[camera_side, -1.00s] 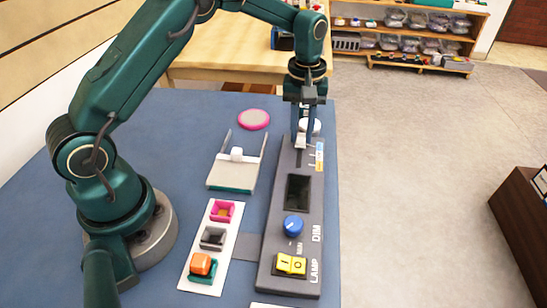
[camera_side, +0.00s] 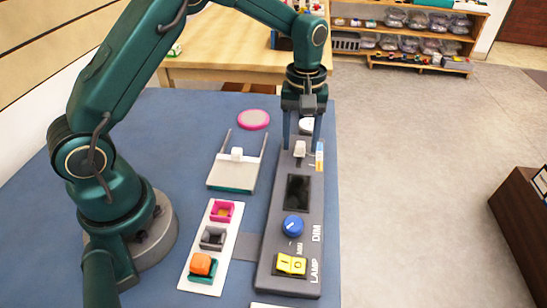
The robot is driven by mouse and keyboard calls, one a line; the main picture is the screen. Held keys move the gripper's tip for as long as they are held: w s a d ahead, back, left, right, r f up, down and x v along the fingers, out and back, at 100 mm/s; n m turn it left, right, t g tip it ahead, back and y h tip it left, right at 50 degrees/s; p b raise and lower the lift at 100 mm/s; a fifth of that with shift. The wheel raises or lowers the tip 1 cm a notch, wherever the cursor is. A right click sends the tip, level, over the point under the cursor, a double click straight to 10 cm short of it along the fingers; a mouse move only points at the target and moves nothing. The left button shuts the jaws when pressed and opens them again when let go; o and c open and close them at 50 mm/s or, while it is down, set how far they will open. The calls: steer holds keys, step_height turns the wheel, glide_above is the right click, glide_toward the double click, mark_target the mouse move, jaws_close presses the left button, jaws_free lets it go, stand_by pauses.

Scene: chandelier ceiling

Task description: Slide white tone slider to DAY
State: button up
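The white tone slider knob (camera_side: 299,148) stands on the far part of the long grey control panel (camera_side: 265,255), at the upper end of the slot portion I can see. My gripper (camera_side: 303,144) points down over this end of the panel. Its fingers are spread, one to each side of the knob in the picture, with a visible gap. I cannot tell whether either finger touches the knob.
A white round part (camera_side: 307,124) shows between the fingers behind the knob. Nearer on the panel are a dark screen (camera_side: 298,192), blue dial (camera_side: 293,226) and yellow lamp switch (camera_side: 291,264). Left are a white tray stand (camera_side: 232,175), pink-rimmed disc (camera_side: 253,120) and block holder (camera_side: 211,240).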

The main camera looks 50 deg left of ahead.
mark_target(301, 143)
steer(key=shift+r, duration=2.55)
steer(key=s+r+m+t, duration=0.1)
steer(key=s+r+t, duration=0.1)
steer(key=s+r, duration=0.3)
steer(key=s+r+m+t, duration=0.1)
steer(key=s+r+t, duration=0.1)
steer(key=r, duration=0.5)
steer(key=s+f+m, duration=0.2)
steer(key=s+m, duration=0.1)
steer(key=s, duration=0.3)
steer(key=s+d+f+m+t, duration=0.1)
steer(key=s+f+m, duration=0.1)
steer(key=s+m, duration=0.2)
steer(key=shift+s+f+t, duration=0.3)
steer(key=shift+s+f, duration=0.05)
steer(key=shift+s, duration=0.55)
steer(key=shift+d, duration=0.1)
